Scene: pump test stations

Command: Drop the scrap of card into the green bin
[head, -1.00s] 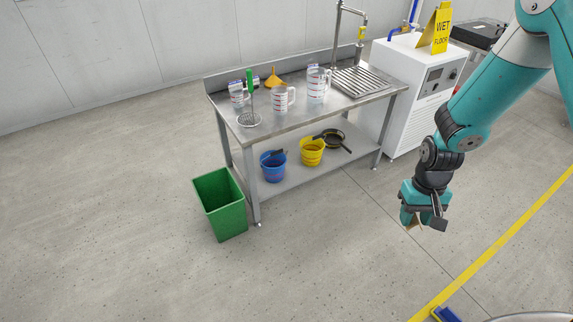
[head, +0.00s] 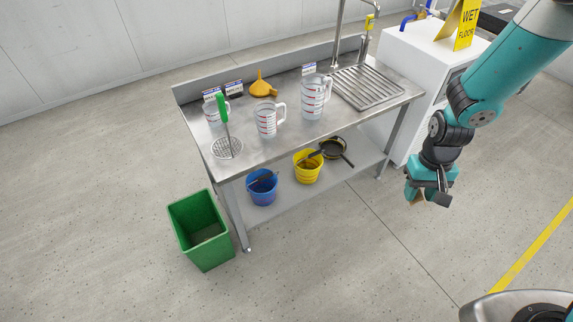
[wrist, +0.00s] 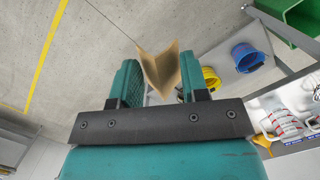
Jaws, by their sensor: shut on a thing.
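The green bin (head: 200,232) stands on the floor at the left end of the steel bench, open at the top. Its inside shows no contents that I can make out. My gripper (head: 419,199) hangs in the air to the right of the bench, well apart from the bin. In the wrist view my gripper (wrist: 158,82) is shut on the scrap of card (wrist: 160,70), a folded brown piece sticking out between the fingers. In the head view only a small brown bit of the card shows below the fingers. A corner of the bin (wrist: 300,22) shows at the wrist view's upper right.
The steel bench (head: 270,150) carries measuring jugs, a yellow funnel and a green-handled masher. Its lower shelf holds a blue bucket (head: 262,188), a yellow bucket (head: 308,168) and a pan. A white cabinet (head: 410,75) stands at right. The floor in front is clear.

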